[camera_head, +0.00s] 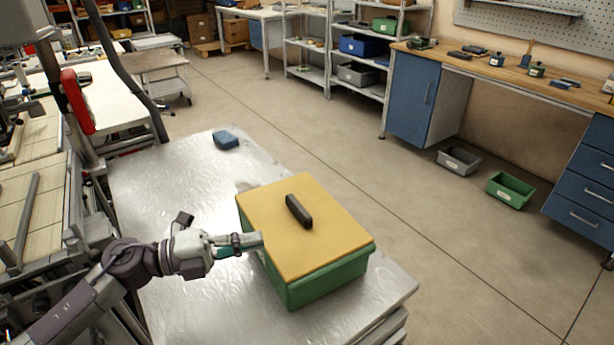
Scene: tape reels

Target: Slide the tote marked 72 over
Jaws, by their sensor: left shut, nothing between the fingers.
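A green tote (322,284) with a flat yellow lid (332,225) and a dark handle (299,211) sits on a shiny metal-topped table (190,305). No number can be read on the sides that show. My left gripper (258,240) comes in from the left and is shut and empty. Its fingertips are at the tote's left side, by the lid's edge. I cannot tell whether they touch it. The tote's left wall is partly hidden by the lid and the gripper. My right gripper is not in view.
A small blue object (225,140) lies at the table's far end. Bare tabletop lies left of the tote, and its right side is close to the table's edge. Green (511,190) and grey (458,160) bins stand on the floor by the workbench.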

